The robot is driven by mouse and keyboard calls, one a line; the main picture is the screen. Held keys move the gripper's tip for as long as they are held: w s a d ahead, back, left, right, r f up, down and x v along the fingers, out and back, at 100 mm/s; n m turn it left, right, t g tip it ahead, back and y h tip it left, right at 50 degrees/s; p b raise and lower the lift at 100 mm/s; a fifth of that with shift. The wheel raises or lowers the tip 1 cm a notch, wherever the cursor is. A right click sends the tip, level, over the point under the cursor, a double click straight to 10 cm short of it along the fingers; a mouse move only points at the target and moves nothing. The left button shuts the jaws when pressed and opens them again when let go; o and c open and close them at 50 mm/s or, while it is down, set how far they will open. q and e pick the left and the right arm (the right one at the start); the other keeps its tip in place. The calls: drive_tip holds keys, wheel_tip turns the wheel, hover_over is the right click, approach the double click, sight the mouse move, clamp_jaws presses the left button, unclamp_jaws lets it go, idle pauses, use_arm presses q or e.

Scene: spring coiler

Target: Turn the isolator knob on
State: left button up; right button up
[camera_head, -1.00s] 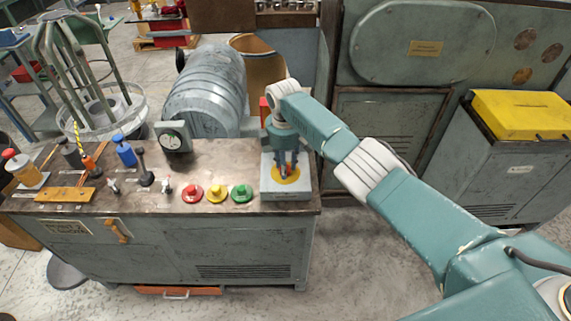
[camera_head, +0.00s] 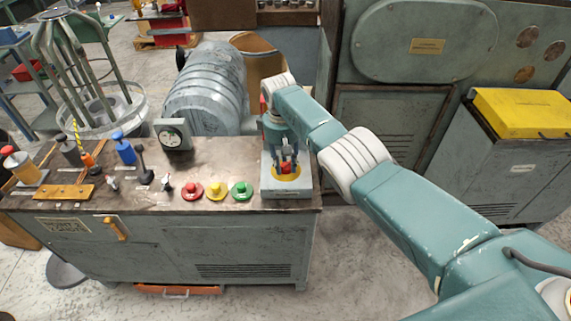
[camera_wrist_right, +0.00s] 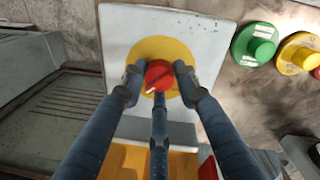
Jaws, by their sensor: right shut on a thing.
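The isolator knob is a red round knob (camera_head: 286,169) on a yellow disc (camera_head: 277,177), set in a pale grey box at the right end of the bench top. In the right wrist view the knob (camera_wrist_right: 159,73) has a white mark pointing toward the lower left of the picture. My right gripper (camera_head: 287,163) is over it from above, with blue-grey fingers on both sides of the knob and one below it. In the wrist view the gripper (camera_wrist_right: 159,78) is shut on the knob. My left gripper is not in view.
Red (camera_head: 192,191), yellow (camera_head: 215,191) and green (camera_head: 241,191) push buttons stand left of the knob box. A gauge (camera_head: 173,134), levers and blue and orange handles stand further left. A large ribbed drum (camera_head: 205,90) is behind the bench. A yellow-topped cabinet (camera_head: 520,112) stands right.

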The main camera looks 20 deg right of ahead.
drive_tip(key=shift+w+r+m, duration=0.15)
drive_tip(key=shift+r+m, duration=0.05)
drive_tip(key=shift+m, duration=0.1)
drive_tip(key=o, duration=1.2)
drive_tip(key=shift+c, duration=0.2)
drive_tip(key=shift+a+f, duration=0.1)
wheel_tip(320, 180, up, 12)
drive_tip(key=shift+a, duration=0.4)
drive_tip(key=shift+s, duration=0.2)
